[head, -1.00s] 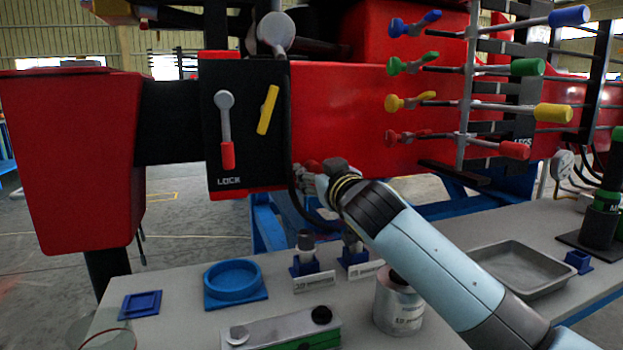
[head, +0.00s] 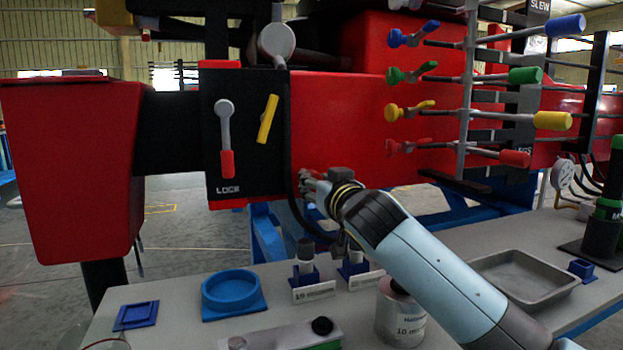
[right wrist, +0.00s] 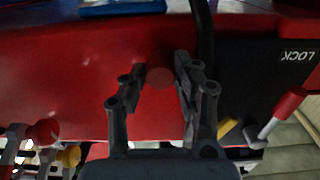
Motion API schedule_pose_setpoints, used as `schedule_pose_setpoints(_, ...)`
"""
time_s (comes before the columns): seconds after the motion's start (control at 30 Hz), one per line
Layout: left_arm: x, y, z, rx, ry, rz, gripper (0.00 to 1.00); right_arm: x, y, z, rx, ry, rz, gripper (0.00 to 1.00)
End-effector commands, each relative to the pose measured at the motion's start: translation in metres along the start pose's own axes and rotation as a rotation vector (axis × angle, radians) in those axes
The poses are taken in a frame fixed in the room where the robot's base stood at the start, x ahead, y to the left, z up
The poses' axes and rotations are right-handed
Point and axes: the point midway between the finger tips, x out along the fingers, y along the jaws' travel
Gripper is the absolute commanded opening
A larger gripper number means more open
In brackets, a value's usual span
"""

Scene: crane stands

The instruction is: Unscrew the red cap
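The red cap (right wrist: 159,78) shows as a small round disc against the red crane body in the right wrist view. In the head view I cannot make it out; my right gripper covers that spot. My right gripper (head: 309,182) is at the lower edge of the red body, right of the black LOCK panel. In the right wrist view its fingers (right wrist: 161,70) are spread, one on each side of the cap, with narrow gaps visible. Whether the tips reach past the cap's face cannot be told. My left gripper is not in view.
A black hose (head: 291,150) runs down close beside my right gripper. The LOCK panel (head: 238,145) has two levers. Coloured control levers (head: 412,110) stand to the right. Below is a grey bench with a blue ring holder (head: 232,290), a metal can (head: 400,318) and a tray (head: 520,278).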

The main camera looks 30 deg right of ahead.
Motion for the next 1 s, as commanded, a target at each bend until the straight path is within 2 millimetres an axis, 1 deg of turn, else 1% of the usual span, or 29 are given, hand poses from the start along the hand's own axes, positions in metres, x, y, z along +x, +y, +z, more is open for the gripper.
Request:
schedule_pose_setpoints(0.03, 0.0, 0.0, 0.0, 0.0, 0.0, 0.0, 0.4, 0.0, 0.0, 0.0, 0.0, 0.0, 0.0, 0.07)
schedule_pose_setpoints(0.1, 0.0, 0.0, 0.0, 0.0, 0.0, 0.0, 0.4, 0.0, 0.0, 0.0, 0.0, 0.0, 0.0, 0.0)
schedule_pose_setpoints(0.6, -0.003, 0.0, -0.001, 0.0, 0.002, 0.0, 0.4, -0.001, 0.0, -0.001, -0.014, 0.0, 0.0, 0.0)
schedule_pose_setpoints(0.67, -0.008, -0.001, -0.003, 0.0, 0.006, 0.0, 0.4, -0.002, 0.0, -0.003, -0.057, -0.001, 0.001, 0.0)
schedule_pose_setpoints(0.83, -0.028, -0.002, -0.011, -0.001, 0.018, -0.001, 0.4, -0.002, 0.0, -0.006, -0.281, 0.0, 0.0, 0.0)
schedule_pose_setpoints(0.9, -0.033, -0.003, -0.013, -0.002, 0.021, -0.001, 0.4, -0.002, 0.0, -0.004, -0.364, -0.001, 0.0, 0.0)
schedule_pose_setpoints(1.0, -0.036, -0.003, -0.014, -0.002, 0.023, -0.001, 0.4, -0.002, 0.0, -0.003, -0.436, 0.0, 0.0, 0.0)
